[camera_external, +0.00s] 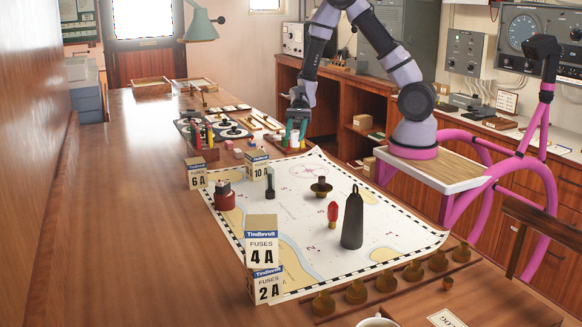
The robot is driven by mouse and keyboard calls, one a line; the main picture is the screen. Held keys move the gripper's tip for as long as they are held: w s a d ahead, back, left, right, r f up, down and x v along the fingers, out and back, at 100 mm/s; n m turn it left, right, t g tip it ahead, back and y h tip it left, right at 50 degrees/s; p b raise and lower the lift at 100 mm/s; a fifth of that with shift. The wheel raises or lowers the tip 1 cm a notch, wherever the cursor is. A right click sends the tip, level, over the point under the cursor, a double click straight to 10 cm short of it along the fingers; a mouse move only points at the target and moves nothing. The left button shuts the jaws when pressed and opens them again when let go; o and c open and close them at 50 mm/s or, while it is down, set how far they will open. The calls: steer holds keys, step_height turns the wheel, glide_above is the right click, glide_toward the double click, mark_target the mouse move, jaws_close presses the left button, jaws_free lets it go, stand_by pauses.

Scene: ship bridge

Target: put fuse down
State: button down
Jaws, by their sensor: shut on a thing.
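The table's left side (130,220) is clear.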

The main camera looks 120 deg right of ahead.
step_height(320, 180, down, 10)
steer(key=shift+f, duration=0.2)
stand_by(0.4)
steer(key=shift+c, duration=2.4)
jaws_free()
steer(key=shift+f, duration=0.15)
